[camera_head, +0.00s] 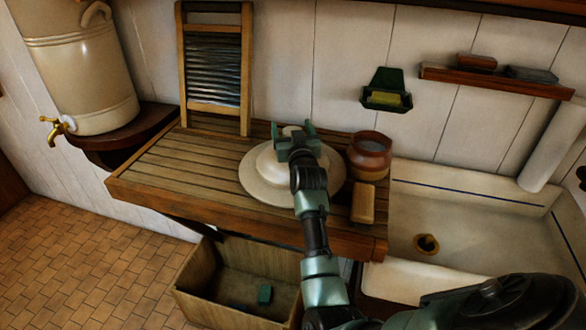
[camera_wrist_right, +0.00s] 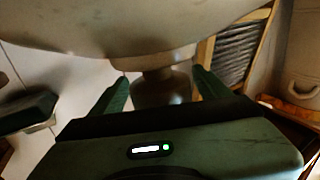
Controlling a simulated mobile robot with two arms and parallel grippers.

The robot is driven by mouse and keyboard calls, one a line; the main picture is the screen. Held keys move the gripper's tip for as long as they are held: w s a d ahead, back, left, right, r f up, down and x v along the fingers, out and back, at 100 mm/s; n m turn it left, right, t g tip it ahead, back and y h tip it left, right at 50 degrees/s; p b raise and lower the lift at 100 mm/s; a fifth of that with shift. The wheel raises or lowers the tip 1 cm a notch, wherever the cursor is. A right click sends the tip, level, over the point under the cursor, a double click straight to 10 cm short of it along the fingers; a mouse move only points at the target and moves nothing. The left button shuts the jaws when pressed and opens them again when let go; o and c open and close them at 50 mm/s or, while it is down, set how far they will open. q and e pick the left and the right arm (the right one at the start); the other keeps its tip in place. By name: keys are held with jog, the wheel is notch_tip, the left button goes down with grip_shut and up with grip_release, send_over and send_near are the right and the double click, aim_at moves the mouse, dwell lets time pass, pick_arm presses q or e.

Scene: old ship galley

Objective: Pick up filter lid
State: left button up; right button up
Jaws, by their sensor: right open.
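The filter lid (camera_head: 262,190) is a wide, round cream lid with a raised middle and a knob on top. It lies on the slatted wooden draining board (camera_head: 160,172), and its underside rim is not seen. My right gripper (camera_head: 293,132) is over the lid's middle, with one finger on each side of the knob. In the right wrist view the lid (camera_wrist_right: 150,25) fills the top, and its knob (camera_wrist_right: 160,92) stands between the two open fingers (camera_wrist_right: 158,80). Gaps show between the fingers and the knob. My left gripper is out of view.
A brown jar (camera_head: 369,155) and a tan block (camera_head: 363,204) sit right of the lid. A washboard (camera_head: 216,70) leans behind. The cream filter crock (camera_head: 80,75) with brass tap stands left. A sink (camera_head: 450,215) is right; a wooden crate (camera_head: 225,290) is below.

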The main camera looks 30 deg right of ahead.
jog(key=shift+w, duration=0.2)
jog(key=shift+s+a+r, duration=0.1)
jog(key=shift+r, duration=0.05)
grip_shut()
jog(key=shift+r, duration=0.3)
jog(key=shift+f, duration=0.1)
